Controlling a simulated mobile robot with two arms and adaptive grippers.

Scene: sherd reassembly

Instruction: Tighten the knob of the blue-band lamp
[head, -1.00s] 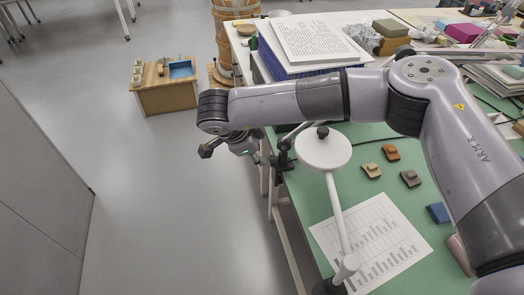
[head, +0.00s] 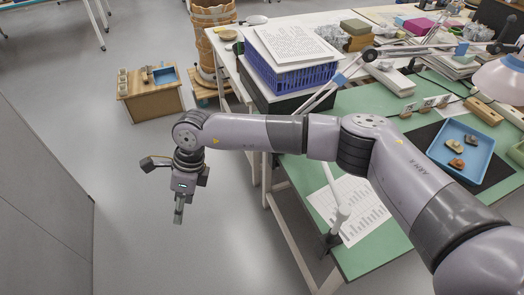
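A jointed lamp arm runs along the back of the green table, with what looks like a blue band (head: 340,79) on its slanted lower part. A dark joint or knob (head: 370,55) sits at its bend. A second lamp with a pale pinkish shade (head: 500,82) stands at the right edge. A third, white lamp post (head: 341,205) rises at the front of the table; its head is hidden behind my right arm. My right gripper (head: 178,216) points down over the floor, left of the table and away from every lamp. Its fingers look close together, probably edge-on. My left gripper is out of view.
A blue tray (head: 432,150) with several sherds lies on a dark mat at right. A printed sheet (head: 368,222) lies near the table front. A blue crate (head: 275,78) carries papers. A small wooden stand (head: 152,103) and open floor lie left.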

